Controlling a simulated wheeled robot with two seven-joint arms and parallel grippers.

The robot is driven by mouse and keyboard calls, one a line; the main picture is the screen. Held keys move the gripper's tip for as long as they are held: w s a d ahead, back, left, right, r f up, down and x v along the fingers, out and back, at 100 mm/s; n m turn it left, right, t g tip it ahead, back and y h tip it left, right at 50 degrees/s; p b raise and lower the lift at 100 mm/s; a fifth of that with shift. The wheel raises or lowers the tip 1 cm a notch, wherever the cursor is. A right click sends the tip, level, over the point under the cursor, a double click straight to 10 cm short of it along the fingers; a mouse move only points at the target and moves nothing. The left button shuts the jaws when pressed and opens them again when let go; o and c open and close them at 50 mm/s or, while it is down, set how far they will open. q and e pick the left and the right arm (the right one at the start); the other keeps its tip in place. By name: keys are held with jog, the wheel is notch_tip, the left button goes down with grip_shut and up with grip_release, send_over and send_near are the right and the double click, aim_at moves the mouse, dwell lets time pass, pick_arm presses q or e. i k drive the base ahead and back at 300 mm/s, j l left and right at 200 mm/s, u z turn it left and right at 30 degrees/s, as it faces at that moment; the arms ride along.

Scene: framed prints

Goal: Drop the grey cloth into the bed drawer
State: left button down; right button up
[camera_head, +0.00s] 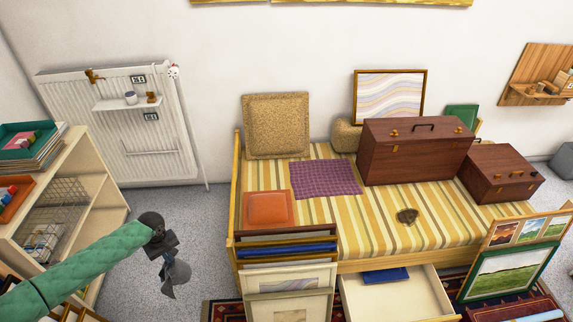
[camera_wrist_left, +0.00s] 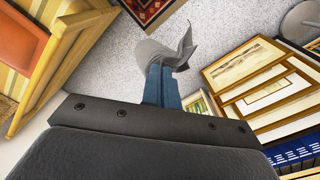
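The grey cloth (camera_head: 177,279) hangs crumpled from my left gripper (camera_head: 167,256), over the floor left of the bed. In the left wrist view the blue fingers of my left gripper (camera_wrist_left: 161,75) are close together on the cloth (camera_wrist_left: 160,48), which spreads beyond their tips. The bed drawer (camera_head: 425,300) is pulled open below the bed's front side, well to the right of my left gripper. A blue folded item (camera_head: 386,275) lies in its back part. The drawer's near end is cut off by the picture's edge. My right gripper is not in view.
A rack of framed prints (camera_head: 290,280) stands between my left gripper and the drawer. More framed prints (camera_head: 510,270) stand right of the drawer. A shelf unit (camera_head: 100,180) is at the left. The bed (camera_head: 370,230) holds brown cases (camera_head: 418,150) and cushions.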

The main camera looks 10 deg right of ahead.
aim_at(421, 297)
jog(key=k+l, duration=0.1)
jog(key=l, duration=0.25)
jog(key=k+l, duration=0.1)
jog(key=l, duration=0.25)
jog(key=l+z, duration=0.25)
jog(key=l, duration=0.55)
jog(key=l+z, duration=0.3)
jog(key=l, duration=0.55)
jog(key=i+l+z, duration=0.1)
jog(key=i+l, duration=0.45)
jog(key=l, duration=0.15)
